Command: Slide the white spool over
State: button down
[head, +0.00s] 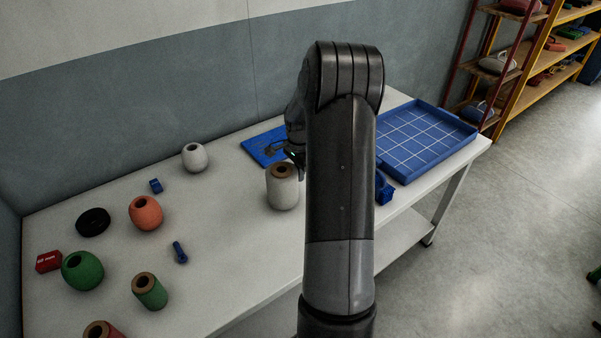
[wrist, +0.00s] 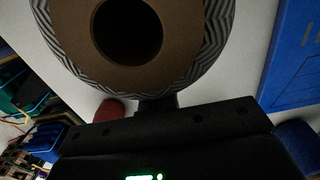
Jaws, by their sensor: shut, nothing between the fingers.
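The white spool (head: 283,195) stands upright on the table, with a brown top and a dark hole in it. In the wrist view the spool (wrist: 210,35) fills the top middle and shows a grey and white zigzag side. My gripper (head: 299,170) is shut and empty at the spool's far right side, partly hidden behind my arm in the head view. In the wrist view my gripper's fingers (wrist: 158,104) are low against the near edge of the spool's outline. I cannot tell whether they touch it.
A blue tray (head: 425,142) with white grid lines lies at the right, beyond my arm. A blue board (head: 256,146) lies behind the spool. A white float (head: 194,157), an orange float (head: 146,212) and a green spool (head: 150,291) stand left. The table between them and the spool is clear.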

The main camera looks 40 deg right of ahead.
jog(key=a, duration=2)
jog(key=shift+a, duration=0.2)
jog(key=shift+d, duration=0.6)
jog(key=d, duration=0.3)
jog(key=shift+d, duration=0.2)
notch_tip(320, 180, up, 10)
jog(key=shift+a, duration=0.3)
jog(key=s+a+r+n+t, duration=0.3)
jog(key=s+a+r+n, duration=0.55)
jog(key=s+r, duration=0.35)
jog(key=s+a+r+n+t, duration=0.1)
jog(key=s+a+n, duration=0.1)
jog(key=s+n, duration=0.2)
jog(key=s+a+r+n+t, duration=0.1)
jog(key=s+a+n, duration=0.1)
jog(key=s+n, duration=0.3)
jog(key=shift+s+a+r+t, duration=0.3)
jog(key=shift+s+r, duration=0.1)
jog(key=shift+s, duration=1.85)
